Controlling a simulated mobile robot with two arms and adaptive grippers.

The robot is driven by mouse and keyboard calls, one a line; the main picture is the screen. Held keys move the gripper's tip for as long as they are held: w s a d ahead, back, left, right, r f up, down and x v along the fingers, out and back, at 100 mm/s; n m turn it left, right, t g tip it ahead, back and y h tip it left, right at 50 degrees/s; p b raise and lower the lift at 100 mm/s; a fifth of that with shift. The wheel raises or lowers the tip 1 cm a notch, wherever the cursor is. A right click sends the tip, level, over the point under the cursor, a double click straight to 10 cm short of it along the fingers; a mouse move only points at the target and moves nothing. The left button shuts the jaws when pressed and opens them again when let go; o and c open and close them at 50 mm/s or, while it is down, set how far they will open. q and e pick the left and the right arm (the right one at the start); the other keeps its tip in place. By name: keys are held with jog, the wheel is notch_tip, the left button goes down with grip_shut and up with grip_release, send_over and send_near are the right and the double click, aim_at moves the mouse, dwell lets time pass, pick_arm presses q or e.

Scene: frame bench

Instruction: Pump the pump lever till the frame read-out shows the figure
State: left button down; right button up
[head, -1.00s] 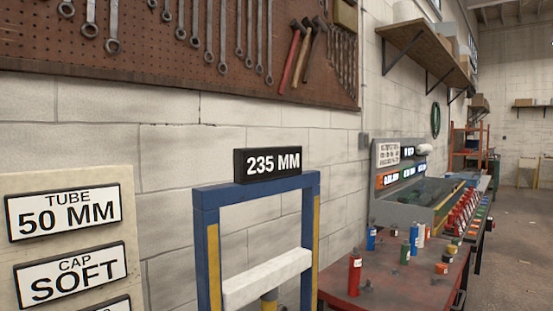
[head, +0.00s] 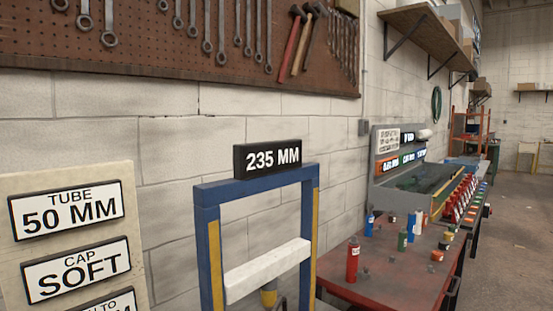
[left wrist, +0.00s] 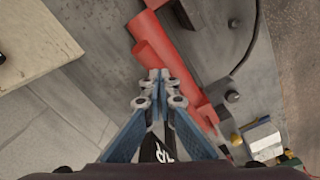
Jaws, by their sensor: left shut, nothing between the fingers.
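The frame read-out (head: 272,157) shows 235 MM in the head view. It sits on top of the blue frame (head: 208,240), which has yellow strips and a white crossbar (head: 266,270). In the left wrist view my left gripper (left wrist: 160,75) is shut and empty. Its fingertips appear close to a red cylindrical bar (left wrist: 166,52), which may be the pump lever; I cannot tell whether they touch it. More red parts (left wrist: 207,113) lie to the right of the fingers. My left gripper is outside the head view. My right gripper is in neither view.
A sign board (head: 75,185) at the left reads TUBE 50 MM and CAP SOFT; a lower sign is cut off. A red-topped bench (head: 400,275) with several bottles stands right of the frame. A pegboard (head: 150,40) of tools hangs behind. The floor (head: 505,230) at right is clear.

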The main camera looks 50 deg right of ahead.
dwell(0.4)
pick_arm(q)
notch_tip(320, 180, up, 5)
jog(key=p, duration=0.3)
jog(key=shift+p, duration=0.3)
dwell(1.2)
